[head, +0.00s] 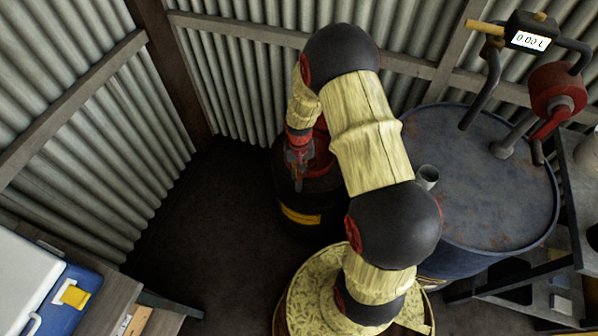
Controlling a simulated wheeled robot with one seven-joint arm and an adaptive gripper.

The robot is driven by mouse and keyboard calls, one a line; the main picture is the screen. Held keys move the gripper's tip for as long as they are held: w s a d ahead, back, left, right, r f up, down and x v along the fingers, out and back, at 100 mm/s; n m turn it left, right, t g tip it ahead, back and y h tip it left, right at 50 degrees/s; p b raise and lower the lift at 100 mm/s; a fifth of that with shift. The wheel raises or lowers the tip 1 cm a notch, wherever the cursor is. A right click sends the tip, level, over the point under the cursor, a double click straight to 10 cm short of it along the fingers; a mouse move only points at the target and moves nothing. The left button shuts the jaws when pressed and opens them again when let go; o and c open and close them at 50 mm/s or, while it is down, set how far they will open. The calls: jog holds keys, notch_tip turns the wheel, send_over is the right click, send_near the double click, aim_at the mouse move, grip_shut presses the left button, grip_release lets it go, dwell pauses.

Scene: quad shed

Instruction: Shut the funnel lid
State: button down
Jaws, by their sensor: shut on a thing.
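The red funnel (321,158) sits on top of a dark drum (302,202) with a yellow label, behind my arm. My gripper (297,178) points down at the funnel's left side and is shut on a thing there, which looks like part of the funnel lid. The fingertips are small and dark against the drum. My arm covers the right part of the funnel, so I cannot tell the lid's edge from the funnel body or how far the lid stands open.
A large blue drum (482,190) stands close on the right, with a red hand pump (556,92) and a meter (530,38). Corrugated walls close the corner behind. A bench with a blue-and-white cooler (62,292) is at lower left. The floor (215,215) between is clear.

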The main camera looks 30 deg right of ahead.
jog(key=shift+p, duration=0.3)
jog(key=c, duration=1.8)
grip_release()
jog(key=shift+o, duration=0.2)
notch_tip(320, 180, up, 12)
